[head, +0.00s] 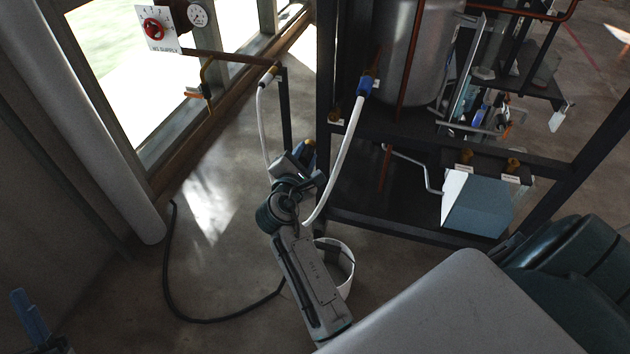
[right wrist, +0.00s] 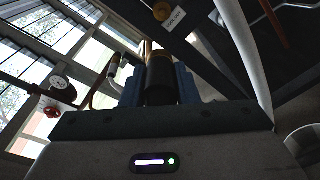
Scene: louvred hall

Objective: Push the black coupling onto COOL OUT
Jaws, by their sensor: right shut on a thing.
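My right gripper (head: 306,152) is low in front of the rack's left post in the head view. In the right wrist view its blue fingers (right wrist: 160,88) are shut on the black coupling (right wrist: 160,70), one on each side. The coupling is mostly hidden in the head view. A brass fitting with a small white label (head: 335,117) sits on the rack post, a little above and right of the gripper. It also shows in the right wrist view (right wrist: 162,11), apart from the coupling. I cannot read the label. Blue fingers of my left gripper (head: 30,314) show at the lower left edge; their opening is unclear.
A white hose with a blue coupling (head: 368,86) hangs beside my right gripper. Another white hose (head: 263,120) hangs to the left. A white bucket (head: 345,262) stands by my forearm. A black hose (head: 172,280) lies on the floor. More labelled brass fittings (head: 513,164) sit at right.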

